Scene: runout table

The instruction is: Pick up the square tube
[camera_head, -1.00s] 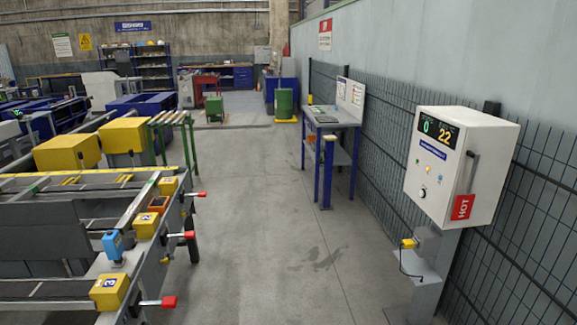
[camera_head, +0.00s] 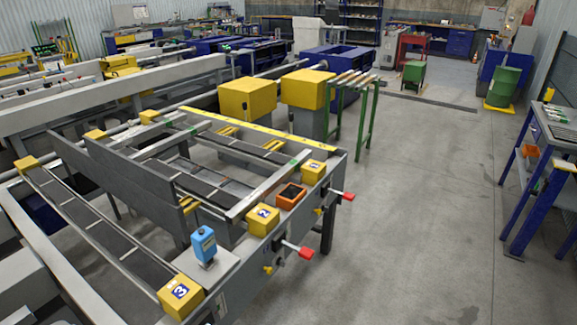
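The runout table (camera_head: 337,165) fills the left and middle of the head view. A light grey straight bar (camera_head: 268,190) lies slantwise across it near the right end, beside the yellow block marked 1. It looks like a square tube, but I cannot tell for sure. A second, similar bar (camera_head: 172,140) lies farther left. Dark flat belts or plates show between the table's rails. Neither of my grippers is in view.
Yellow blocks marked 2 (camera_head: 262,220) and 3 (camera_head: 181,296), a blue box (camera_head: 204,245) and an orange tray (camera_head: 291,196) sit along the table's near edge. Red-tipped handles (camera_head: 299,250) stick out to the right. The grey floor (camera_head: 420,200) is clear up to a blue-legged bench (camera_head: 528,190).

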